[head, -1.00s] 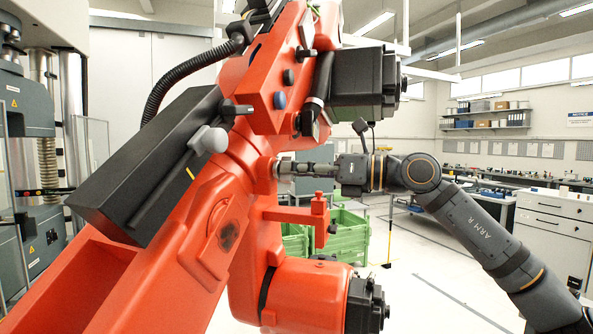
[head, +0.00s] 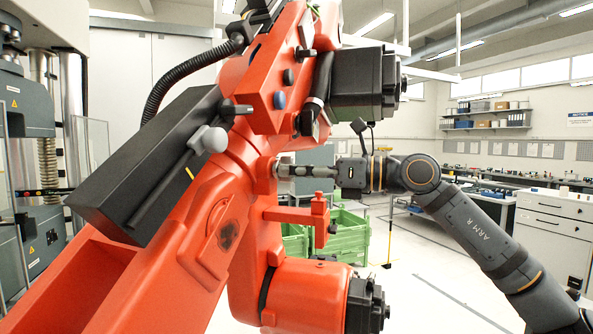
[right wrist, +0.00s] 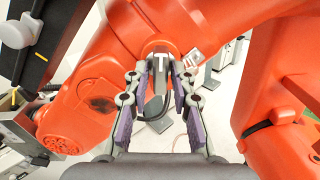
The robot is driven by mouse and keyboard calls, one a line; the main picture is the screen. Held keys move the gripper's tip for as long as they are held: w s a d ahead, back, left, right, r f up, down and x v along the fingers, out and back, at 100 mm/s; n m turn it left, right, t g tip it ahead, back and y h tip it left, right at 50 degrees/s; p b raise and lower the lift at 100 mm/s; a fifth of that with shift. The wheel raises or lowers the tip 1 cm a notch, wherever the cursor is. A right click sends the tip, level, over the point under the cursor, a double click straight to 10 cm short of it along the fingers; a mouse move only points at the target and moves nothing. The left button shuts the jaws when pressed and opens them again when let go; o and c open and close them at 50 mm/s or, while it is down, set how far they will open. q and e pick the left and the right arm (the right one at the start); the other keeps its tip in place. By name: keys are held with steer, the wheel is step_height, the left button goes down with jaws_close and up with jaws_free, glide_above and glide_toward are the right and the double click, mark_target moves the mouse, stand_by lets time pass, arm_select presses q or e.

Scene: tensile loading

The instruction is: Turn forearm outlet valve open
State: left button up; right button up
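The forearm outlet valve appears to be the small grey piece with a pale T-shaped top (right wrist: 160,66) on the orange robot arm (right wrist: 215,45), seen in the right wrist view. My right gripper (right wrist: 158,80) has its two fingers on either side of this piece, with their tips apart. Whether the fingertips touch it is unclear. In the head view my right gripper (head: 283,169) reaches in from the right, its tips close against the side of the orange arm (head: 235,160). The valve is hidden there by the fingers. My left gripper is not in view.
An orange bracket (head: 318,212) juts out just below my right gripper. A black motor housing (head: 362,84) sits above it and an orange lower joint (head: 310,290) below. Green crates (head: 350,236) stand behind. Open floor lies to the right.

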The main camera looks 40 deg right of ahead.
steer(key=shift+o, duration=0.7)
steer(key=shift+r, duration=0.1)
